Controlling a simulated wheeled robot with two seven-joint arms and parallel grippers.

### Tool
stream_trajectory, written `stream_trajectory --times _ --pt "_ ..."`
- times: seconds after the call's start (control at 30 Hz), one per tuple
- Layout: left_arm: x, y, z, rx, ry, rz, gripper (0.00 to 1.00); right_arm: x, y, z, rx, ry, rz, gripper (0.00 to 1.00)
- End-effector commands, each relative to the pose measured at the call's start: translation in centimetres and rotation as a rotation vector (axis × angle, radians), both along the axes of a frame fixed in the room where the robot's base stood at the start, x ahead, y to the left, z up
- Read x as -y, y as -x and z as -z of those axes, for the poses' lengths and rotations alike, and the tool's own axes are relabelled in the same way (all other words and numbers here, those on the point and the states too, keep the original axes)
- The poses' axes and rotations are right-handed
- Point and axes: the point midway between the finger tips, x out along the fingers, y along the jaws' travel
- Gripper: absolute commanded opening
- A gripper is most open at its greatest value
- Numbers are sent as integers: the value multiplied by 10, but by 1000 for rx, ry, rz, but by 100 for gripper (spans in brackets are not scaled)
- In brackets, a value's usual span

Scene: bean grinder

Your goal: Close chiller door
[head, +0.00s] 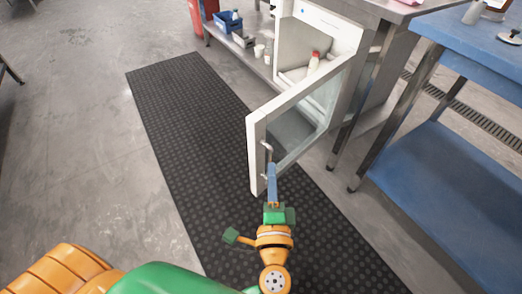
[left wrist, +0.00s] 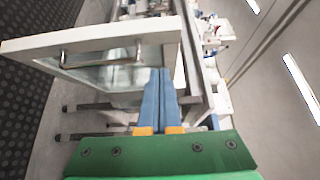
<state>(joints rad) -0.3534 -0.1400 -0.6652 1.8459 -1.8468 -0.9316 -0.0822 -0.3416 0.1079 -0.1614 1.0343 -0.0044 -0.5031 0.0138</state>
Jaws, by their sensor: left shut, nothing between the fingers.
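The chiller (head: 345,35) is a white box under a metal table, and its glass door (head: 257,125) with a white frame stands wide open towards me. A metal handle (head: 266,150) is on the door's outer frame edge. My left gripper (head: 271,168) is shut and empty, with its blue fingers upright close to the handle in the head view. In the left wrist view the fingers (left wrist: 162,72) overlap the door near its frame, and the handle (left wrist: 102,58) is off to the left. I cannot tell whether they touch the door. My right gripper is not in view.
A bottle with a red cap (head: 314,62) stands inside the chiller. A blue table (head: 450,160) is at the right, its leg near the door. A black mat (head: 190,120) covers the floor. A blue bin (head: 228,22) and small cups sit on a low shelf behind.

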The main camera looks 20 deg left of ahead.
Motion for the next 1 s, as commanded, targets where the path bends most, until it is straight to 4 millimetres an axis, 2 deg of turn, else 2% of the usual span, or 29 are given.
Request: stream_trajectory --times 0.2,0.3,0.53,1.0 --pt "-16 -46 -1 1 0 0 0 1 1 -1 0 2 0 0" --pt "-26 -62 -2 -1 -1 0 0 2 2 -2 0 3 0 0" --pt "-53 -73 0 -2 0 2 0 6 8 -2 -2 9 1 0" --pt "-59 -75 1 -3 0 5 0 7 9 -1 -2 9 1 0"
